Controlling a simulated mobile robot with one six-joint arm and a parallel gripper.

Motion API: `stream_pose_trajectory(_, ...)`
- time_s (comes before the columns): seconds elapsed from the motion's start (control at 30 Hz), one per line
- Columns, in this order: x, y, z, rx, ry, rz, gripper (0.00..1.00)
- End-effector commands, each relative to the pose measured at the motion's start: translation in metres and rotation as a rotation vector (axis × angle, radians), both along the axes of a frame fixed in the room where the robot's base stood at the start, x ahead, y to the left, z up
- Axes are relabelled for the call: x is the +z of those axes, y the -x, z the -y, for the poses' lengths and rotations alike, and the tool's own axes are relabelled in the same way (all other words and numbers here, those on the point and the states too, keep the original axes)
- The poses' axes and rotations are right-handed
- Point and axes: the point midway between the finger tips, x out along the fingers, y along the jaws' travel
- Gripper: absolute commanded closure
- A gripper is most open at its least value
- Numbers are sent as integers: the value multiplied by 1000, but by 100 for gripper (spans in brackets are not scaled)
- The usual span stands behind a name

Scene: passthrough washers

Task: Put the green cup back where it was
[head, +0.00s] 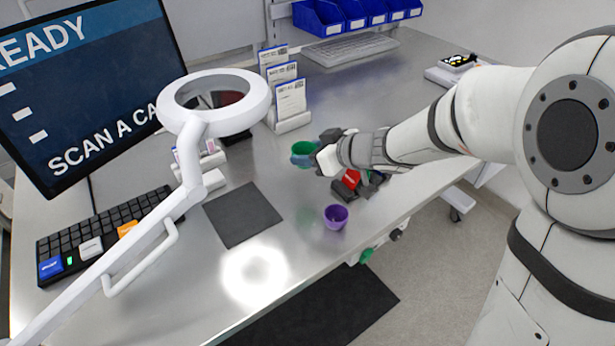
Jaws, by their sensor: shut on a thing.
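The green cup (303,148) is in the head view, near the middle of the metal bench, with its open green top showing. My gripper (318,152) reaches in from the right and is shut on the cup's right side. The cup appears upright. Its right side is partly hidden by my gripper, and I cannot tell whether its base touches the bench. A purple cup (336,217) stands upright on the bench nearer the front edge, apart from my gripper.
A red and dark object (351,179) shows just below my gripper. A dark square mat (242,214) lies to the left. A magnifier lamp (213,101) and card holders (290,122) stand nearby. Blue bins (320,18) are at the back. Bare metal lies around the purple cup.

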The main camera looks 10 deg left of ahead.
Motion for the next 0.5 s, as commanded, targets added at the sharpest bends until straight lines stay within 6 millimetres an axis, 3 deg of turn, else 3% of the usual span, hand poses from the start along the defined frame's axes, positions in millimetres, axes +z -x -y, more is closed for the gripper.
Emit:
stream_pose_trajectory(0.03, -17, 1, -1, 1, 1, -6, 71)
stream_pose_trajectory(0.1, -29, 1, -1, 2, 1, -5, 71)
stream_pose_trajectory(0.5, -77, 2, -2, 4, 0, -4, 71)
